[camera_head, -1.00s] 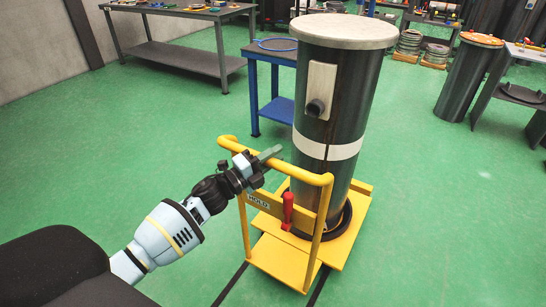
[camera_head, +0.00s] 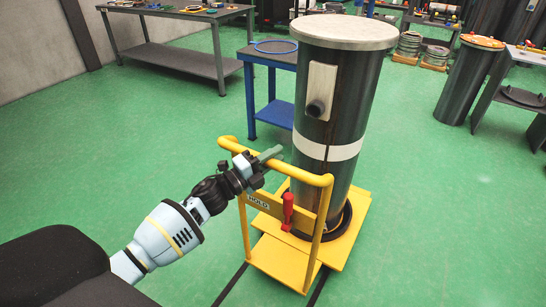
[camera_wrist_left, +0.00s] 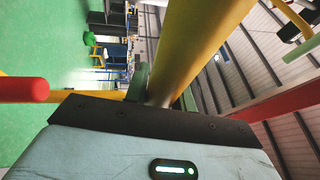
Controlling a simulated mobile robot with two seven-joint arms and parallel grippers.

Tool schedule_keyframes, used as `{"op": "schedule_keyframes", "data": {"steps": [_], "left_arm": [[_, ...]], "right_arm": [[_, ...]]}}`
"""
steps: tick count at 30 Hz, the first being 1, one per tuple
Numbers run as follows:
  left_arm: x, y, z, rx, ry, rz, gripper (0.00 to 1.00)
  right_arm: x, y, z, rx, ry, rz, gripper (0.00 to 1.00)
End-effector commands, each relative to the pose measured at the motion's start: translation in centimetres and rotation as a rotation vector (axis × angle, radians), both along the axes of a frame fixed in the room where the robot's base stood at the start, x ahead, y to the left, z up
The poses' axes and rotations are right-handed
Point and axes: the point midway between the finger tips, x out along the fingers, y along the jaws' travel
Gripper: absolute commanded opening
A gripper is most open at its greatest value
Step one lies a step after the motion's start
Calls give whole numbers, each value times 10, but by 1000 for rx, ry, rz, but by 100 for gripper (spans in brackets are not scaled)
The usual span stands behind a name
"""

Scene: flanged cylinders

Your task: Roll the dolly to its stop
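The yellow dolly (camera_head: 284,262) stands on the green floor at the centre of the head view. It carries a tall dark cylinder (camera_head: 331,185) with a pale flanged lid (camera_head: 343,31) and a white band. My left gripper (camera_head: 268,157) is at the dolly's yellow push handle (camera_head: 305,175). In the left wrist view, the yellow handle bar (camera_wrist_left: 197,45) runs between the fingers, which look shut on it. A red lever (camera_head: 287,211) stands upright beside a HOLD label (camera_head: 258,202) on the dolly. My right gripper is out of view. No floor stop is clearly visible.
A blue table (camera_head: 270,113) stands behind the dolly at left. A grey workbench (camera_head: 180,52) is at the back left. Another dark cylinder (camera_head: 467,85) and a dark table are at right. Dark floor lines (camera_head: 232,283) run under the dolly. Green floor is clear on both sides.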

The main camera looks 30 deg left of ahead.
Motion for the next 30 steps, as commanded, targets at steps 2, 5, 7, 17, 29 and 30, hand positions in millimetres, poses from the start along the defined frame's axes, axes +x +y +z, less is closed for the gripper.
{"op": "schedule_keyframes", "data": {"steps": [2, 5, 7, 17, 29, 30], "left_arm": [[2, 2, 4, -1, -6, 6, 33], [2, 1, 4, 0, -5, 5, 46], [2, 1, 3, 0, -4, 4, 47], [-7, 5, -2, 0, 0, 3, 47], [-56, 31, -12, 0, 0, 3, 47], [-60, 32, -12, 0, -1, 2, 47]], "right_arm": [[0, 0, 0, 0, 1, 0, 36], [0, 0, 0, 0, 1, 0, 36], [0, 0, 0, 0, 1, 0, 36], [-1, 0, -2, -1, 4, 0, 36], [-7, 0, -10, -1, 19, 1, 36], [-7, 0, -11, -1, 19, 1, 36]]}}
